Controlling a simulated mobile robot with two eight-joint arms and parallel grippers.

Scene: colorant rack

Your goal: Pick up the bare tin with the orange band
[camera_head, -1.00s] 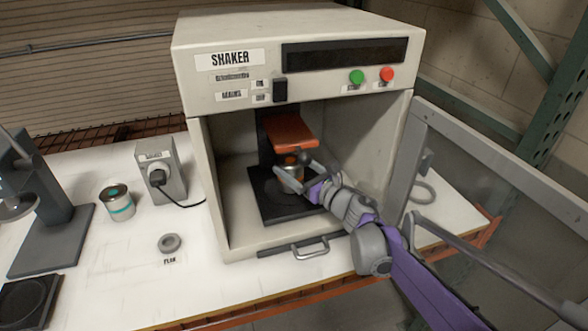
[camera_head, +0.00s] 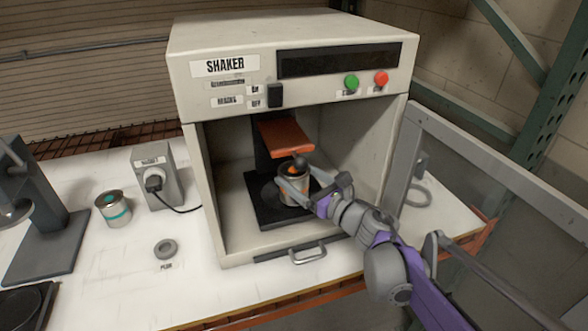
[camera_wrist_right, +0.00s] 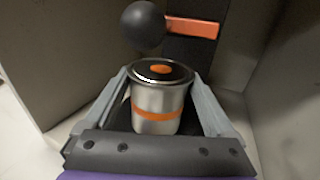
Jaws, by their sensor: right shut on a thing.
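The bare tin with the orange band (camera_head: 293,187) is inside the open shaker, in front of the orange clamp plate (camera_head: 286,138). In the right wrist view the tin (camera_wrist_right: 157,98) is silver, with an orange band and an orange dot on its dark lid. My right gripper (camera_head: 295,190) is shut on the tin, one finger on each side. The tin looks upright, over the front of the black shaker platform (camera_head: 265,212); I cannot tell whether it touches the platform. My left gripper is not in view.
The shaker (camera_head: 196,75) has its door (camera_head: 399,165) swung open to the right. A tin with a teal band (camera_head: 113,210), a grey socket box (camera_head: 155,170) and a grey ring (camera_head: 165,249) are on the white table to the left. A dark ball knob (camera_wrist_right: 143,25) hangs above the tin.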

